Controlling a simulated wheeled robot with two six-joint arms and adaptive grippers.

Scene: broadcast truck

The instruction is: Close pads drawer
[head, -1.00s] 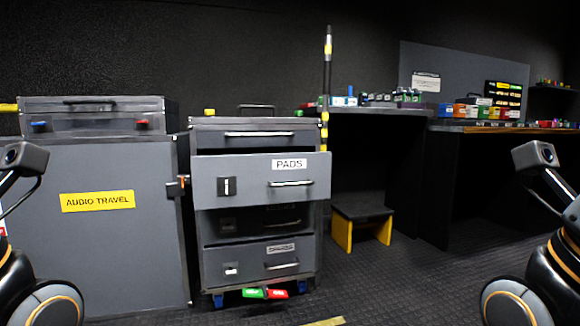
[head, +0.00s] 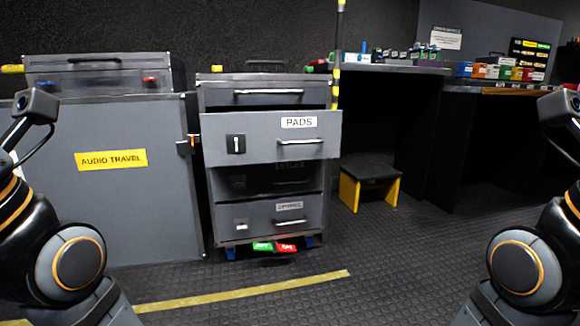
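The pads drawer (head: 262,148) is a grey drawer front with a white PADS label and a metal bar handle (head: 300,141). It sticks out from the grey drawer cabinet (head: 327,235), below a top drawer. The drawer under it is in its shadow, and a lower labelled drawer (head: 270,217) sits near the bottom. My left and right arms show at the picture's side edges, apart from the cabinet. Both grippers are out of view.
A grey AUDIO TRAVEL case (head: 110,200) stands just left of the cabinet. A black and yellow step stool (head: 369,184) stands to its right by the benches. Red and green tags (head: 275,246) are at the cabinet's foot. The floor in front is clear, with a yellow stripe (head: 240,293).

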